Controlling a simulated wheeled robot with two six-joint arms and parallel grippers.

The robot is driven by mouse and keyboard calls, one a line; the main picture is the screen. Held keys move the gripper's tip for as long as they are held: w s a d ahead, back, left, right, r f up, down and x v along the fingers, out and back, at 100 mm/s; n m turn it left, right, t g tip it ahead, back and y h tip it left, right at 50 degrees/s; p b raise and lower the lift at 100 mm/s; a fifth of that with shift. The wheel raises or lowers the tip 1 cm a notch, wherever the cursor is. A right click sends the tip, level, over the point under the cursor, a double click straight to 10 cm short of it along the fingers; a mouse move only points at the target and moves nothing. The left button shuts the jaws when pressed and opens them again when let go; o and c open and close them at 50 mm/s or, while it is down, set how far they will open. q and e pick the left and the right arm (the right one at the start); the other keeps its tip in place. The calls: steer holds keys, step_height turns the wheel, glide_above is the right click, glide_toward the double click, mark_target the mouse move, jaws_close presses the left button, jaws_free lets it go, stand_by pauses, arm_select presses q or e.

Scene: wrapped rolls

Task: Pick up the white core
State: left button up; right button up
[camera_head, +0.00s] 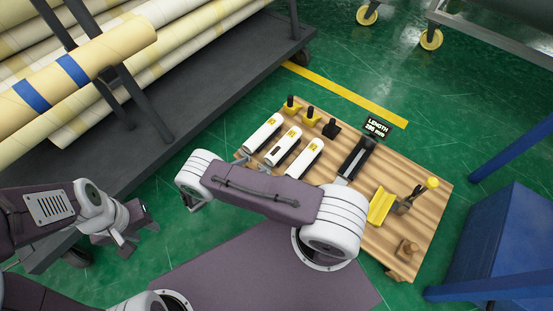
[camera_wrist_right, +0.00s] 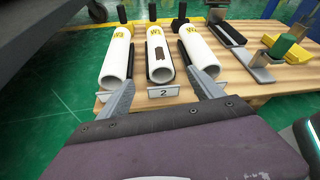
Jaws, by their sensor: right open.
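Three white cores lie side by side on a wooden board (camera_head: 395,243): the left core (camera_head: 262,133), the middle core (camera_head: 282,147) and the right core (camera_head: 304,158), each with a yellow label. In the right wrist view the middle core (camera_wrist_right: 159,62) has a dark patch, and its hollow end faces me above a plate marked 2 (camera_wrist_right: 163,92). My right gripper (camera_wrist_right: 163,96) is open and empty, its fingers spread on either side of the middle core's near end. In the head view my right arm mostly hides it. My left gripper (camera_head: 132,232) looks open and empty, away from the board.
A rack of wrapped rolls (camera_head: 110,55) stands at the left. A blue cabinet (camera_head: 505,245) stands at the right.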

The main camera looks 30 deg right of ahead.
mark_target(268, 161)
steer(key=d+f+b, duration=0.1)
steer(key=w+d+f+b, duration=0.1)
steer(key=d+f, duration=0.1)
steer(key=shift+d+f+b, duration=0.15)
steer(key=shift+f+b, duration=0.15)
steer(key=shift+b, duration=0.3)
steer(key=b+x, duration=0.3)
steer(key=x, duration=0.1)
steer(key=shift+s+d+f, duration=0.1)
steer(key=shift+s+f, duration=0.05)
steer(key=shift+f, duration=0.05)
steer(key=shift+d+b, duration=0.25)
steer(key=shift+b, duration=0.05)
arm_select(q)
step_height(268, 161, down, 8)
arm_select(e)
steer(key=shift+r, duration=0.2)
